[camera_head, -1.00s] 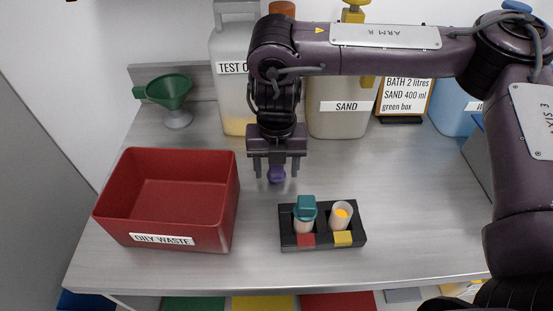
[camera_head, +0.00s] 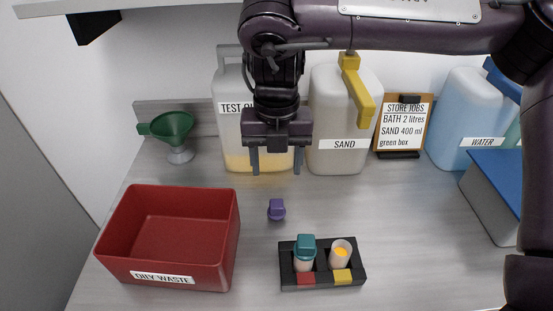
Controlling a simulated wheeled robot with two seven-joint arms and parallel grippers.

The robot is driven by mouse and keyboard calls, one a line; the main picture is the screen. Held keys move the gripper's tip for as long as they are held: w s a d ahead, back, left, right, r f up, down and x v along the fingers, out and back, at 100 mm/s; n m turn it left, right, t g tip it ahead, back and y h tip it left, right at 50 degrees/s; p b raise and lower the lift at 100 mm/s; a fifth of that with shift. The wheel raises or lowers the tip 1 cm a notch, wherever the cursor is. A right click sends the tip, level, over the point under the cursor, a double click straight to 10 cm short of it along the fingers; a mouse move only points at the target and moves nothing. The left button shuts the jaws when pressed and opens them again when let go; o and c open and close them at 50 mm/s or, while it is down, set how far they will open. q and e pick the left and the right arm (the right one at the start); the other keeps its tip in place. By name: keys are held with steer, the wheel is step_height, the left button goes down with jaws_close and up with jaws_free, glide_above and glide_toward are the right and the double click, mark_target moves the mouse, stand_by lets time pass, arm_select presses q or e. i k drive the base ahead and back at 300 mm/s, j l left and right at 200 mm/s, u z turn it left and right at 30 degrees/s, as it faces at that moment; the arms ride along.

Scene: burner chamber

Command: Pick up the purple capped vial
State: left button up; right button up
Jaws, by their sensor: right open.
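The purple capped vial (camera_head: 277,210) stands on the grey bench, between the red bin and the black rack. Only its purple cap shows clearly; I cannot make out a body below it. My right gripper (camera_head: 276,168) points down with its two fingers apart and nothing between them. In the picture it is above the purple cap, with a visible gap between the fingertips and the cap. My left gripper is not in view.
The red OILY WASTE bin (camera_head: 168,281) stands at the left. The black rack (camera_head: 323,283) holds a teal-capped vial (camera_head: 305,250) and an open vial (camera_head: 340,255). A green funnel (camera_head: 172,128), TEST OIL jug (camera_head: 235,150), SAND jug (camera_head: 335,125) and WATER jug (camera_head: 465,125) line the back.

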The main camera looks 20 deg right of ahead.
mark_target(341, 251)
steer(key=k, duration=1.5)
